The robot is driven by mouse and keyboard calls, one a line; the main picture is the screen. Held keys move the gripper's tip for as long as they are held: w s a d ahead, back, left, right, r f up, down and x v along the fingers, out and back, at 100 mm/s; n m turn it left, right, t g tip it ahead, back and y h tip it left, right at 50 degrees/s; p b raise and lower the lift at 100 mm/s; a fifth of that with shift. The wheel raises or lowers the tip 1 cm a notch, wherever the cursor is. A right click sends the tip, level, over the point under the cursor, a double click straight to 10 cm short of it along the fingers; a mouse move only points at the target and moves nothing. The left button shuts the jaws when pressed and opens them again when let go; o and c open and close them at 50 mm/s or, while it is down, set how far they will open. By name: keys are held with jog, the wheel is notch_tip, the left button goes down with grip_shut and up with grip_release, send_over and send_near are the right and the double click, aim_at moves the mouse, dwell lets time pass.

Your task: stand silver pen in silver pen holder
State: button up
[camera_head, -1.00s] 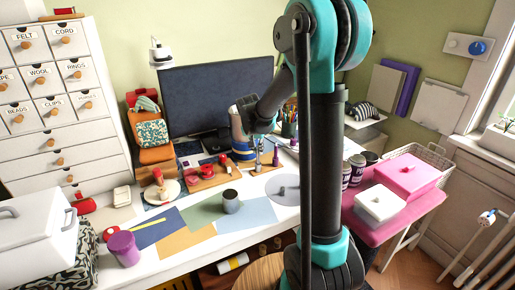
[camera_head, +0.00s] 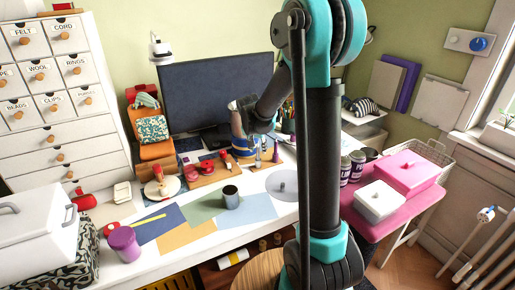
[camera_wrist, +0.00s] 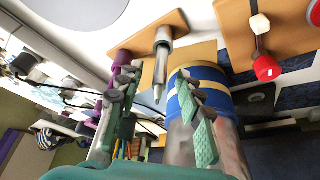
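A slim silver pen-like piece (camera_wrist: 161,62) stands on a small wooden base (camera_wrist: 170,24) in the wrist view, its narrow tip toward my gripper. It also shows small in the head view (camera_head: 258,160) near the back of the desk. My gripper (camera_wrist: 157,82) is open, with one finger on each side of the tip and a gap on both sides. I cannot tell whether the silver piece is a pen, its holder or both.
A blue-and-tan banded jar (camera_wrist: 205,92) is close beside the right finger in the wrist view. A purple piece (camera_head: 276,155) stands beside the silver one. A dark monitor (camera_head: 215,95) is behind. Coloured sheets (camera_head: 250,212) lie flat in front, leaving low free room.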

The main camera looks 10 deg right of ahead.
jog(key=v, duration=1.2)
